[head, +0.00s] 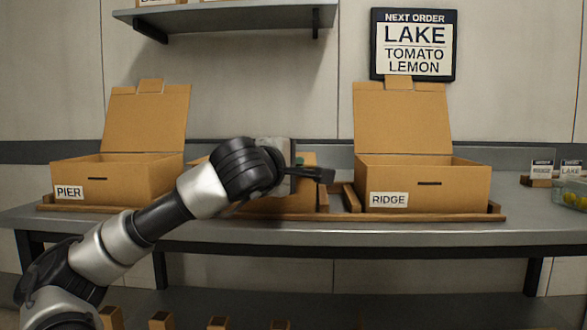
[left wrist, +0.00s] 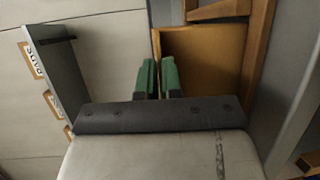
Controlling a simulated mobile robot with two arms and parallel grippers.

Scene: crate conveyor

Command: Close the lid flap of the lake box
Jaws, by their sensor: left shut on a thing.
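A cardboard box (head: 275,205) stands in the middle of the bench, between the boxes marked PIER and RIDGE. My arm covers much of it and I cannot read its label. No raised lid shows above it. My left gripper (head: 299,162) is at the top of this box. In the left wrist view the green fingers (left wrist: 158,78) are close together at the edge of a cardboard panel (left wrist: 205,65), apparently the box's lid flap, shut on it. How far the lid is open cannot be told. My right gripper is not in view.
The PIER box (head: 120,185) at left and the RIDGE box (head: 425,190) at right have raised lids. An order sign (head: 413,45) reads LAKE, tomato, lemon. A shelf (head: 230,17) hangs above. A clear bin (head: 570,194) of yellow items is at far right.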

